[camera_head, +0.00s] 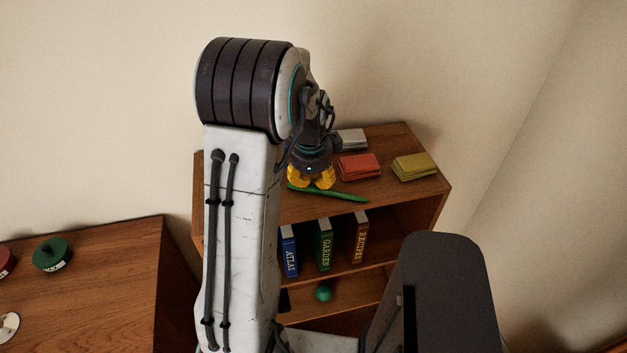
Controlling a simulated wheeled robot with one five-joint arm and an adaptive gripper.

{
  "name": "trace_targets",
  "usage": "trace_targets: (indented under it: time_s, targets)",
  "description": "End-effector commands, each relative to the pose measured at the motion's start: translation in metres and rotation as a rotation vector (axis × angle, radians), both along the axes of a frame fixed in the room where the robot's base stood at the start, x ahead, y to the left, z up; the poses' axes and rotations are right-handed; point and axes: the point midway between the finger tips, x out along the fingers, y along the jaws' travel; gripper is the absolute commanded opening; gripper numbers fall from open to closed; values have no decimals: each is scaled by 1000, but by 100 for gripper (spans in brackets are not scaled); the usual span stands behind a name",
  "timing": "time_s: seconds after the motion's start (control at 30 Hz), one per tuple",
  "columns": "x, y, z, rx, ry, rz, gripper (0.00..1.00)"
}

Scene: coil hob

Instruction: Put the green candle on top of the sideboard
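The green candle (346,195) is a thin green stick. It lies on the top of a wooden shelf unit (290,209), near its front edge, slanting slightly down to the right. My gripper (311,182) points down at the candle's left part, its yellow fingertips right at the candle in the picture. I cannot tell whether the fingers touch the candle or are closed on it. A second wooden piece with a flat top (110,270) stands at the lower left. Nothing in view marks which of the two is the sideboard.
Grey (351,139), red (359,166) and yellow (413,167) folded stacks lie on the shelf unit's top. Below are blue (289,252), green (323,244) and brown (360,238) books and a green ball (323,293). A green lidded tin (52,254) stands on the left piece.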

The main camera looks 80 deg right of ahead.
Motion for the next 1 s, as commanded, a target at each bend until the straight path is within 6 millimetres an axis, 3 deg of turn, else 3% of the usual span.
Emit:
trace_targets:
  time_s: [0.03, 0.5, 0.67, 0.8, 1.0]
  targets:
    - [1, 5, -8, 22, -1, 0, 38]
    - [1, 5, -4, 19, -1, 0, 38]
    - [1, 7, 14, 14, -2, 0, 38]
    - [1, 11, 41, 6, -1, 0, 38]
    - [2, 15, 60, 4, -1, 0, 38]
